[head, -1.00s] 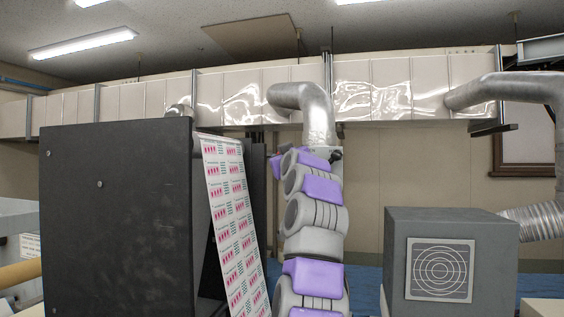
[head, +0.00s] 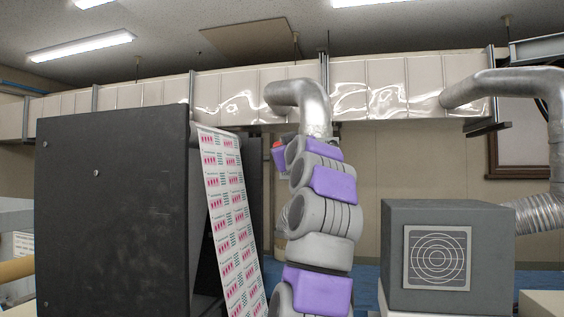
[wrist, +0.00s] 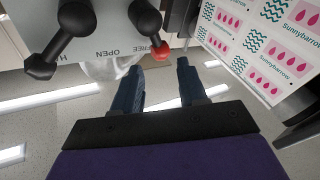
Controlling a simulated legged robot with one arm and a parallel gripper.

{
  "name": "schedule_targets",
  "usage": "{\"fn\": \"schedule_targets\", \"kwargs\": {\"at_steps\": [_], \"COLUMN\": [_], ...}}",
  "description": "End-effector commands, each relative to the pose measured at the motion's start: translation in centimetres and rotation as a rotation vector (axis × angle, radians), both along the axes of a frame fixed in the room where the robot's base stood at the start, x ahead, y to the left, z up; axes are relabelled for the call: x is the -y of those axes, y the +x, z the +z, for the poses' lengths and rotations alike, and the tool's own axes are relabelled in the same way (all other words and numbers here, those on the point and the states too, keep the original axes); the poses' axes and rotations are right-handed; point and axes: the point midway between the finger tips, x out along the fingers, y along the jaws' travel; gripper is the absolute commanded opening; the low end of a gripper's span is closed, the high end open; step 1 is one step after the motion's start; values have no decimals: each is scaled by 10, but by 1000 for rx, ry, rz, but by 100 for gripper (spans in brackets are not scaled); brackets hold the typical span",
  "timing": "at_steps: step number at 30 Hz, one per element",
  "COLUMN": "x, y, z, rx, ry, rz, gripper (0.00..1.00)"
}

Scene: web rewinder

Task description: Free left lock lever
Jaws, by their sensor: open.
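In the wrist view, a lever with a red knob (wrist: 160,48) hangs from a round black pivot on a grey panel. Printed letters ending "REE" stand just left of the knob. A second lever with a black knob (wrist: 40,68) hangs to its left, with "OPEN" printed between the two. My gripper (wrist: 158,78) is open and empty, its two dark fingers pointing at the panel. The red knob shows just above the gap between the fingertips; I cannot tell if they touch it.
A printed label web (head: 228,215) runs down beside the large dark cabinet (head: 115,215); it also shows close on the right in the wrist view (wrist: 275,40). A grey box (head: 450,225) with a circular grille stands at the right. A silver duct pipe (head: 310,105) is behind my arm.

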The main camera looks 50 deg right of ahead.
Motion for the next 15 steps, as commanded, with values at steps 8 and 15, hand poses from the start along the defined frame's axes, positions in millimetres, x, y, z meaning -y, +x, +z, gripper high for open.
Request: {"fn": "schedule_targets", "kwargs": {"at_steps": [8, 15], "x": [-20, -40], "y": [-32, -60], "z": [-9, -13], "rx": [-1, 3], "ry": [2, -1], "rz": [-1, -2], "gripper": [42, 42]}}
